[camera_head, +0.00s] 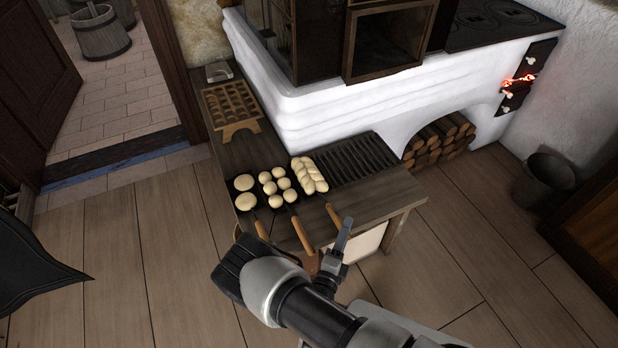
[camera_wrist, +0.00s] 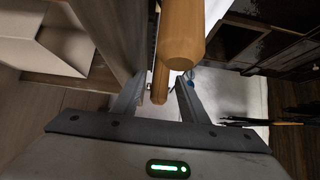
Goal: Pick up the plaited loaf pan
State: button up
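The plaited loaf pan holds a pale plaited loaf (camera_head: 309,174) at the right of three dark pans on the wooden bench. Its wooden handle (camera_head: 333,215) points toward the bench's front edge. My gripper (camera_head: 328,252) is at that edge, close to the handle ends, partly hidden by my wrist. In the wrist view my gripper (camera_wrist: 160,80) is open with its fingers apart. A large wooden handle (camera_wrist: 180,40) and a thinner-looking one (camera_wrist: 160,86) show ahead of and between the fingers. I cannot tell which pan each belongs to. No grip is visible.
Pans with small round balls (camera_head: 276,187) and two larger rounds (camera_head: 245,190) stand left of the loaf, their handles close together. A slatted grate (camera_head: 352,160) lies right of it. The white stove (camera_head: 370,100) rises behind. A bucket (camera_head: 543,180) stands at right; floor around is open.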

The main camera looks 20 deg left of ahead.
jog(key=shift+c, duration=0.5)
grip_shut()
